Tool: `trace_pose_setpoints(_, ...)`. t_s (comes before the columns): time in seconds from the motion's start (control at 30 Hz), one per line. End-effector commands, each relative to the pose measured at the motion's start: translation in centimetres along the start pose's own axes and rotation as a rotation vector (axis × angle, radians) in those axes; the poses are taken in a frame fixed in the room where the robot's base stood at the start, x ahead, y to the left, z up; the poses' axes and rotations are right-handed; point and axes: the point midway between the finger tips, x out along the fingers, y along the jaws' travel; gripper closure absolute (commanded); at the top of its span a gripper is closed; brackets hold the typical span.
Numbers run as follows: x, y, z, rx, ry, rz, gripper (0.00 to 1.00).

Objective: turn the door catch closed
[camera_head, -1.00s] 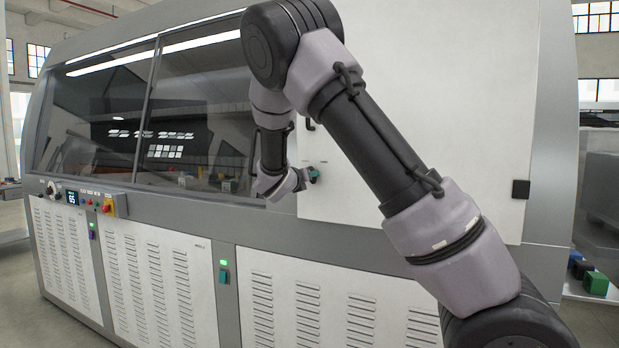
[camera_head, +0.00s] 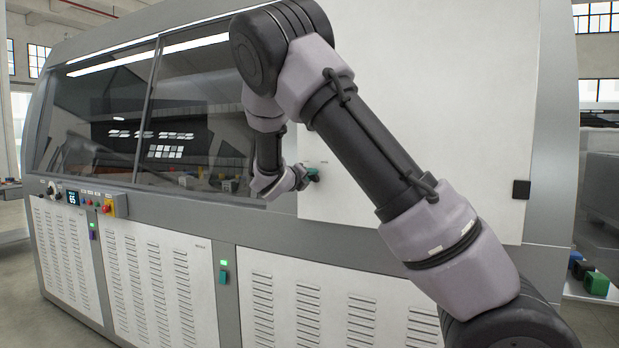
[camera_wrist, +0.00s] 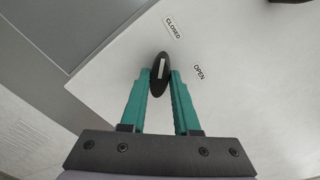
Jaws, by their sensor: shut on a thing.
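The door catch (camera_wrist: 161,68) is a small black oval knob with a white line along it, on the white door (camera_wrist: 255,115). In the wrist view the line runs nearly straight up the picture, leaning slightly right. A CLOSED label (camera_wrist: 173,28) lies beyond the catch, up and slightly right, and an OPEN label (camera_wrist: 199,72) lies to its right. My gripper (camera_wrist: 161,80) has teal fingers shut on the catch, one on each side. In the head view the gripper (camera_head: 312,174) is at the door's lower left, and the catch is too small to make out clearly.
The door belongs to a large grey machine with a dark window (camera_head: 200,120) left of it. Vented lower panels (camera_head: 275,300) and a control panel (camera_head: 85,200) are below. A black block (camera_head: 521,189) sits at the door's right edge.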

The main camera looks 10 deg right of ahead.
Motion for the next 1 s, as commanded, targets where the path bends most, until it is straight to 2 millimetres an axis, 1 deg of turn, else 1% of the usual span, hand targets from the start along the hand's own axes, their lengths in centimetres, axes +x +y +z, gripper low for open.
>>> trace_pose_setpoints(0.33,0.0,0.1,-0.1,-0.005,0.000,0.002,1.00)
trace_pose_setpoints(0.37,0.0,0.1,-0.1,-0.005,0.000,0.002,0.59)
trace_pose_setpoints(0.4,0.0,0.1,-0.1,-0.005,0.000,0.002,0.44)
trace_pose_setpoints(0.43,0.0,0.1,-0.1,-0.005,0.000,0.001,0.41)
trace_pose_setpoints(0.77,-0.2,0.0,0.0,-0.002,0.000,0.001,0.41)
trace_pose_setpoints(0.87,-1.2,0.1,0.1,-0.002,-0.002,0.002,0.41)
trace_pose_setpoints(1.0,-3.7,0.1,0.1,-0.002,-0.003,0.004,0.41)
